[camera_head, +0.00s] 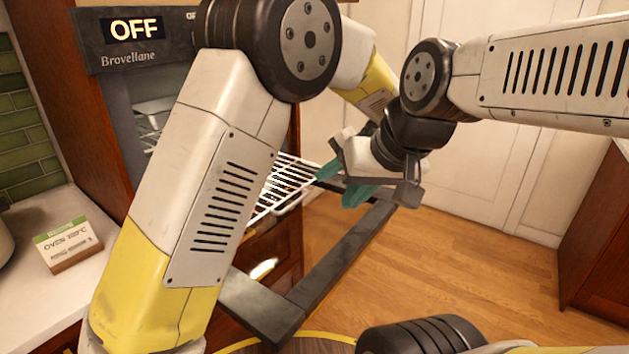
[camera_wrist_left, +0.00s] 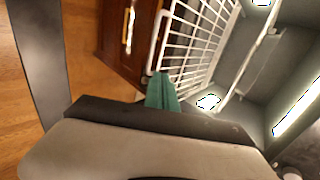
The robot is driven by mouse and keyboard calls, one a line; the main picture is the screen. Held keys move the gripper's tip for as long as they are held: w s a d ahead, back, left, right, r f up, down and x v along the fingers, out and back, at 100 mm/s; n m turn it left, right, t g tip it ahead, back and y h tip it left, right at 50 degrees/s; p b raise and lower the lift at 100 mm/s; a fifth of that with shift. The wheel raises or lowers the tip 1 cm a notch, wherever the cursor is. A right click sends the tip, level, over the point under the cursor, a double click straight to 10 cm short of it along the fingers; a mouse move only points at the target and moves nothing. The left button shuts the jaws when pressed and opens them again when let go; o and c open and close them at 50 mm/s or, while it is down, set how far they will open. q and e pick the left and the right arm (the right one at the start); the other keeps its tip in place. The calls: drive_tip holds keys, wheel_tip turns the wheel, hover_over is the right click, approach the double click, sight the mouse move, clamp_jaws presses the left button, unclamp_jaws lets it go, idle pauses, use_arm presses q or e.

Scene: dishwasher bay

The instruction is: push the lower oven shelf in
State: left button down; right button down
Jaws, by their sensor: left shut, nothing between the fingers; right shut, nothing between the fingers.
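The lower oven shelf (camera_head: 272,197) is a white wire rack sticking out of the open oven, partly behind my left arm. Its wires show larger in the left wrist view (camera_wrist_left: 196,40). My left gripper (camera_head: 327,171) is shut, its teal fingers at the rack's outer end. In the left wrist view its fingers (camera_wrist_left: 162,92) overlap a rack corner; I cannot tell if they touch. My right gripper (camera_head: 358,196) is shut and empty, just below and right of the left one, and partly overlaps it. The oven (camera_head: 97,48) has an "OFF" display.
The oven door's dark frame (camera_head: 345,262) is lowered and open below the rack. A pale object (camera_head: 154,112) sits inside the oven. Wooden floor (camera_head: 470,270) is clear to the right, before a brown cabinet (camera_head: 600,235).

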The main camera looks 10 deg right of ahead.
use_arm(q)
drive_tip(key=x, duration=0.9)
drive_tip(key=shift+w+f, duration=0.3)
drive_tip(key=shift+f, duration=0.05)
drive_tip(key=w+a, duration=2)
drive_tip(key=shift+w+a, duration=0.2)
drive_tip(key=shift+a, duration=0.05)
